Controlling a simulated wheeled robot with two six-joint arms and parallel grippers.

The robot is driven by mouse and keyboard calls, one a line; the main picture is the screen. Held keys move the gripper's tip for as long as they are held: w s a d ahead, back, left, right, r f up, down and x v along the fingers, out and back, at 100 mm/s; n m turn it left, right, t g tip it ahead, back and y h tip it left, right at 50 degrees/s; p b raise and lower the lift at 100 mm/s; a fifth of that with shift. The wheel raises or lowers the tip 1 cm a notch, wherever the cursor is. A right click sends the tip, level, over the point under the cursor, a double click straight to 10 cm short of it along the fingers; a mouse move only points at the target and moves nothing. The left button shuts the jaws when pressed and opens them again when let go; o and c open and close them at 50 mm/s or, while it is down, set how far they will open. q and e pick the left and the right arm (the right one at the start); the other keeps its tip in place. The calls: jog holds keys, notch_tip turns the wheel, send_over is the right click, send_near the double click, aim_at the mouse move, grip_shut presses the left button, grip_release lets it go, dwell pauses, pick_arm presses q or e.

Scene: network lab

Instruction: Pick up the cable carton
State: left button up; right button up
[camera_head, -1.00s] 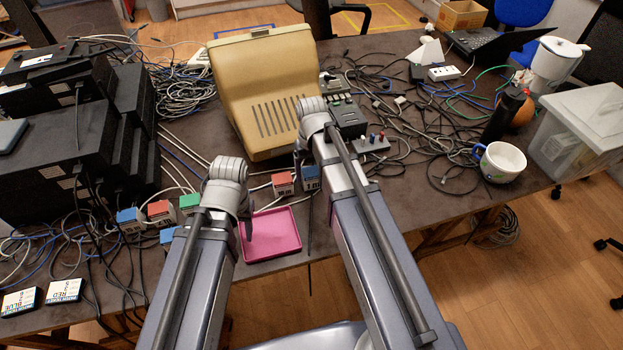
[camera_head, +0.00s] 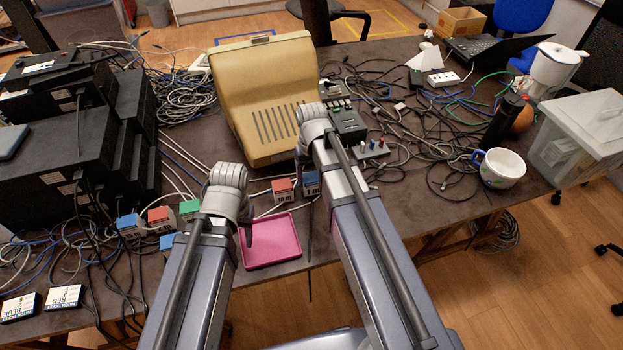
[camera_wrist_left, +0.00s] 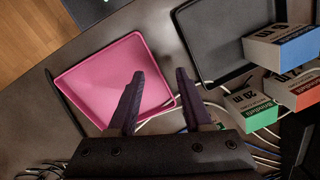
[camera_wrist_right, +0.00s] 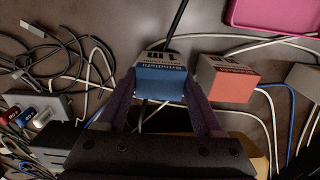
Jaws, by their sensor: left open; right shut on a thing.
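My right gripper (camera_wrist_right: 165,85) is shut on a blue-and-white cable carton marked 1 m (camera_wrist_right: 160,83). The carton also shows in the head view (camera_head: 311,184), below the right wrist at the beige case's front corner. I cannot tell whether it is clear of the table. A red carton marked 10 m (camera_head: 283,190) stands beside it. My left gripper (camera_wrist_left: 159,74) is open and empty, over the edge of the pink tray (camera_wrist_left: 110,85). The tray (camera_head: 270,240) is empty. Blue, red and green cartons (camera_head: 189,209) stand left of the left gripper; they also show near a black tray (camera_wrist_left: 215,30).
The beige case (camera_head: 265,90) stands behind the grippers. Black stacked units (camera_head: 70,150) fill the left. Loose cables cover much of the table.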

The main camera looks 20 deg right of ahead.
aim_at(311, 177)
notch_tip(311, 177, up, 10)
jog(key=p, duration=0.9)
jog(key=shift+p, duration=0.35)
jog(key=shift+f, duration=0.1)
jog(key=shift+a, duration=0.1)
